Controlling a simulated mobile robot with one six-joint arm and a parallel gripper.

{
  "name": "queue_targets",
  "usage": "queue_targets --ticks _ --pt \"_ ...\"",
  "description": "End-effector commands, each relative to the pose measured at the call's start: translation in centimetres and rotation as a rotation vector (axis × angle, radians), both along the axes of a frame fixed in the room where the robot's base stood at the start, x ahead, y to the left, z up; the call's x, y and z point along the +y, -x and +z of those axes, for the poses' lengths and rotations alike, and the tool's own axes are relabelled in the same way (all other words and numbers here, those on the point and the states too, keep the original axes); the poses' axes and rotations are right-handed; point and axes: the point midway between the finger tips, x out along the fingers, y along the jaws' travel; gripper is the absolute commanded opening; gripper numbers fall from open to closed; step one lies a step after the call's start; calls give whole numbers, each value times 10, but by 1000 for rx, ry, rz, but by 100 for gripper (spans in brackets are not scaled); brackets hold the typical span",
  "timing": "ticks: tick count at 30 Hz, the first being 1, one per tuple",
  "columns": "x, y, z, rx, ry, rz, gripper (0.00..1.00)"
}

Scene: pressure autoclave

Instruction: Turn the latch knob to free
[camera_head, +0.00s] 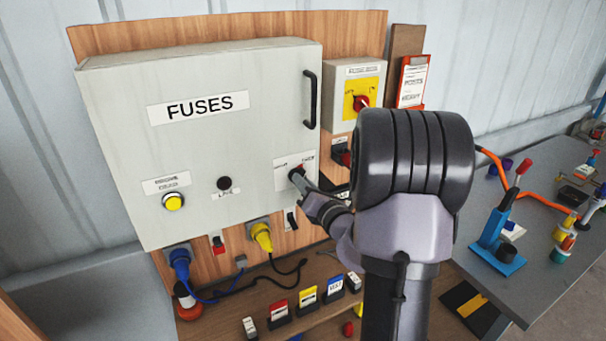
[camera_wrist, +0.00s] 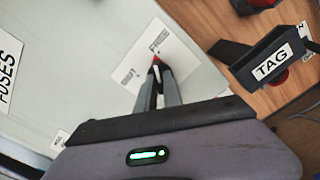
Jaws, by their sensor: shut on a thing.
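The latch knob (camera_head: 296,173) is small and dark with a red mark. It sits on a white label plate (camera_head: 284,184) at the lower right of the grey FUSES cabinet door. My gripper (camera_head: 303,180) reaches in from the right and its fingers are closed on the knob. In the wrist view the fingers (camera_wrist: 157,80) meet at the knob, and its red tip (camera_wrist: 156,59) shows just beyond them. The tip points towards the upper of two words on the label plate (camera_wrist: 165,52). The words are too blurred to read surely. The fingers hide most of the knob.
The cabinet door (camera_head: 215,130) has a black handle (camera_head: 311,100), a yellow button (camera_head: 173,202) and a black knob (camera_head: 224,183). Below are blue (camera_head: 180,259) and yellow plugs (camera_head: 262,236). A TAG holder (camera_wrist: 270,65) is close right of my fingers.

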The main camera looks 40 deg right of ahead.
Motion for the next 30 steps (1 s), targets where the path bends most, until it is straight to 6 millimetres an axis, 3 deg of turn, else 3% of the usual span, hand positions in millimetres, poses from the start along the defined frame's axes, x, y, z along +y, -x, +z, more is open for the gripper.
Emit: queue_targets --ticks 12,29,30 --pt "0 0 1 -39 -163 0 0" --pt "0 0 0 -45 -186 1 0" --pt "0 0 0 -45 -186 1 19"
